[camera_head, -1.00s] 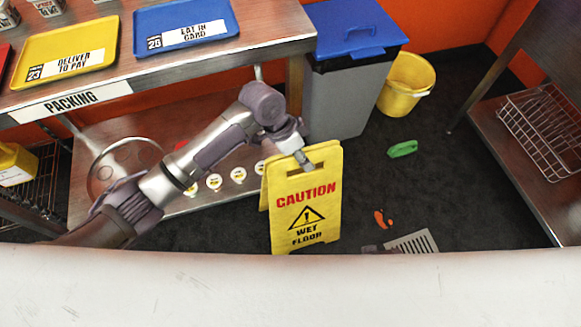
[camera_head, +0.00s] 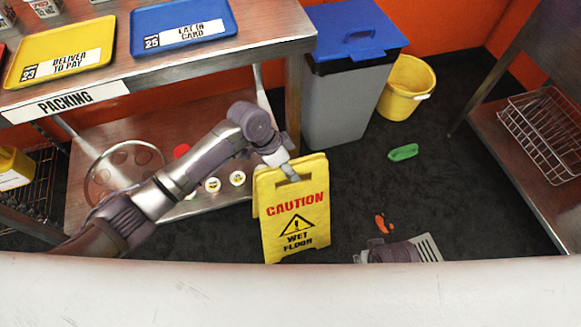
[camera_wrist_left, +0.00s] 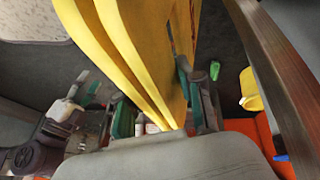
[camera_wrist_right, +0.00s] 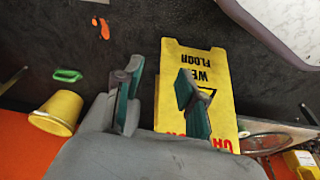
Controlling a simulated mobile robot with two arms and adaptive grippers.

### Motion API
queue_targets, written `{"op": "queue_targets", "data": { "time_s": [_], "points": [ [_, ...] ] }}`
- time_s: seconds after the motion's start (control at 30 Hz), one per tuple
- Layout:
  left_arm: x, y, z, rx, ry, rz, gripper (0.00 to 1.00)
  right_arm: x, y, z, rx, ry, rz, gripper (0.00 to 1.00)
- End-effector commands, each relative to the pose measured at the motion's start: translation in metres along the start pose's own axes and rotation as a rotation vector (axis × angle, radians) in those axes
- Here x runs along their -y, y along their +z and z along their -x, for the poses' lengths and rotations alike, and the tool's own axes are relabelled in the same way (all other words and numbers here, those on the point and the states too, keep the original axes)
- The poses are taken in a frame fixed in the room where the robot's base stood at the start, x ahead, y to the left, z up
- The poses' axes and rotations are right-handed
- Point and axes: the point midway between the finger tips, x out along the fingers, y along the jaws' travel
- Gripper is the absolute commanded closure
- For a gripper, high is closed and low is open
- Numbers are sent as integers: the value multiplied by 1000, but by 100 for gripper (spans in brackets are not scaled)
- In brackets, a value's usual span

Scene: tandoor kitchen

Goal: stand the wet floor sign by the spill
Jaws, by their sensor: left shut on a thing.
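The yellow wet floor sign (camera_head: 293,212) is upright in the middle of the head view, its printed face towards me. My left gripper (camera_head: 291,175) is shut on its top edge; the left wrist view shows the yellow panels (camera_wrist_left: 135,50) between the fingers. I cannot tell whether its feet touch the floor. My right gripper (camera_wrist_right: 158,88) is open and empty, with the sign (camera_wrist_right: 221,85) behind one finger in its wrist view. Small orange-red patches (camera_head: 382,224) lie on the floor right of the sign; I cannot tell whether they are the spill.
A grey bin with a blue lid (camera_head: 345,100) and a yellow bucket (camera_head: 406,87) stand behind. A green item (camera_head: 403,152) lies on the dark floor. The packing table (camera_head: 262,40) is left; a rack shelf (camera_head: 525,165) is right.

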Motion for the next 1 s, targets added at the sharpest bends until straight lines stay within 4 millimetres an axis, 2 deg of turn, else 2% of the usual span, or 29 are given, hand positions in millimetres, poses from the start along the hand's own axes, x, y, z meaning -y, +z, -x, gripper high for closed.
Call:
{"op": "queue_targets", "data": {
  "time_s": [0.03,0.07,0.2,0.47,0.57,0.8,1.0],
  "points": [
    [0,-1,0,-4,-1,-1,100,0,0,1,-1,0,0,60],
    [0,0,-1,0,0,0,58,0,-1,1,-1,0,0,60],
    [0,0,-1,0,1,0,38,0,0,1,-1,0,0,60],
    [0,0,-1,0,0,0,38,0,-1,1,-1,0,0,60],
    [0,-1,5,-1,-1,0,38,0,-2,2,-5,-1,0,60],
    [0,-1,44,-1,-1,0,38,2,18,-31,22,-3,3,60],
    [0,-1,70,-1,-1,0,38,3,30,-49,32,-4,6,60]
  ]
}}
